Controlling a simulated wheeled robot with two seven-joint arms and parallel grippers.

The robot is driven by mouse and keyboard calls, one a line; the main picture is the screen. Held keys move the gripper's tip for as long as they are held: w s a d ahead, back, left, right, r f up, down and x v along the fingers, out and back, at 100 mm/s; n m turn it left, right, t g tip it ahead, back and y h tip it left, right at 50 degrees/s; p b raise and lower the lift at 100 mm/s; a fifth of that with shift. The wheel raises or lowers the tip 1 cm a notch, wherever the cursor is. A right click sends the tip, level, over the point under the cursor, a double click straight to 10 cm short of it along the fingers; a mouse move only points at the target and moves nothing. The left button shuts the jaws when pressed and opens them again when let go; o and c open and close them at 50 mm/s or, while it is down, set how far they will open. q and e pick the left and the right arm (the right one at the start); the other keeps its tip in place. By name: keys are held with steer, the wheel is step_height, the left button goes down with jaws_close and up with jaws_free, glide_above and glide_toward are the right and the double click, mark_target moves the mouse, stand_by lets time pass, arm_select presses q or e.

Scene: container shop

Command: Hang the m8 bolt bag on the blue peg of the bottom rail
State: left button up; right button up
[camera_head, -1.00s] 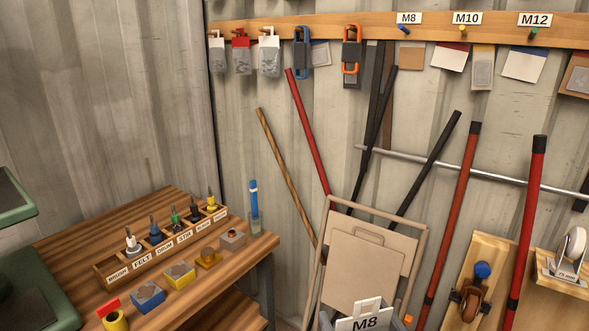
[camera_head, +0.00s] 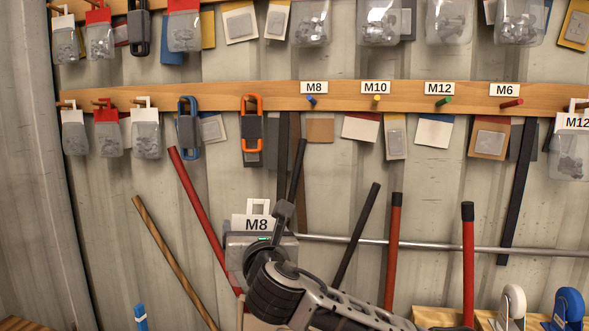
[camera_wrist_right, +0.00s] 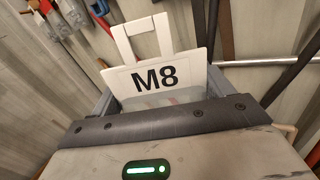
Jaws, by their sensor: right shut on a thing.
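The m8 bolt bag (camera_head: 258,222) shows in the head view as a white card marked M8 with a square hanging hole on top; its lower part is hidden behind my gripper. My right gripper (camera_head: 262,243) is shut on it and holds it upright in the air, below and left of the blue peg. In the right wrist view the M8 card (camera_wrist_right: 158,76) stands between the fingers of my gripper (camera_wrist_right: 160,99). The blue peg (camera_head: 311,101) sticks out of the bottom rail (camera_head: 222,96) under the M8 label and is empty. My left gripper is out of view.
Yellow (camera_head: 377,98), green (camera_head: 443,101) and red (camera_head: 512,103) pegs sit to the right, empty. An orange carabiner (camera_head: 252,105) and a blue one (camera_head: 181,110) hang left of the blue peg. Bags hang from the upper rail above. Long tool handles lean below.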

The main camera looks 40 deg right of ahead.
steer(key=d+r+m+g+h, duration=0.15)
steer(key=d+r, duration=0.35)
steer(key=r, duration=0.5)
steer(key=d+r+m+h, duration=0.2)
steer(key=d+r, duration=0.2)
steer(key=r, duration=0.6)
steer(key=shift+w+d+f+b, duration=0.1)
steer(key=shift+w+d+b, duration=0.1)
steer(key=shift+w+d, duration=0.8)
steer(key=shift+w+d+f+b, duration=0.1)
steer(key=shift+w+d+b, duration=0.15)
steer(key=shift+w+d, duration=0.8)
steer(key=shift+w+d+f+b, duration=0.15)
steer(key=shift+w+d, duration=0.25)
steer(key=shift+d, duration=1.2)
steer(key=shift+w+d+r+p, duration=0.15)
steer(key=shift+p, duration=0.2)
steer(key=shift+w+d+p, duration=0.2)
steer(key=shift+d+p, duration=0.1)
steer(key=shift+p, duration=0.35)
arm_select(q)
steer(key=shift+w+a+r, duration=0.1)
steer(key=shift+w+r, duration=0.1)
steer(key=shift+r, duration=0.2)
arm_select(e)
steer(key=shift+f, duration=0.2)
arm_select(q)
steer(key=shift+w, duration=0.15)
arm_select(e)
steer(key=shift+f, duration=0.1)
